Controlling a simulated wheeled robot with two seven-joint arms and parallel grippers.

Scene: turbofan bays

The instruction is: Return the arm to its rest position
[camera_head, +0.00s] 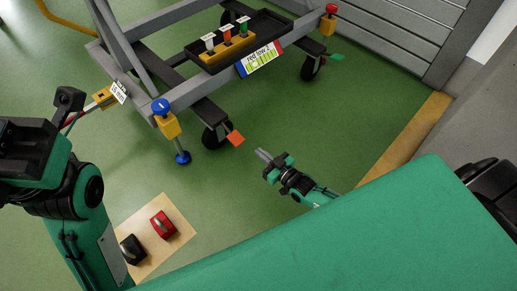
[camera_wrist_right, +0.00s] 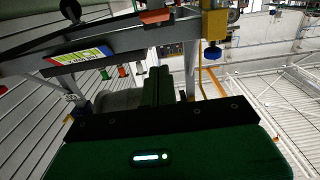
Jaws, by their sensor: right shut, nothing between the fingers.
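My right gripper (camera_head: 262,155) is shut and empty over the green floor, in front of the grey cart. In the right wrist view its dark fingers (camera_wrist_right: 158,82) are together with nothing between them. My right forearm (camera_head: 318,194) comes in from behind the large green part of my body. My left arm (camera_head: 85,215) shows at the left edge, bent; its gripper is not in view.
A grey wheeled cart frame (camera_head: 190,93) with a black tray (camera_head: 270,24) stands ahead. Its orange-tipped caster pedal (camera_head: 236,139) is close to my right gripper. A beige board (camera_head: 175,233) carries a red (camera_head: 163,224) and a black piece (camera_head: 133,249). Floor at right is clear.

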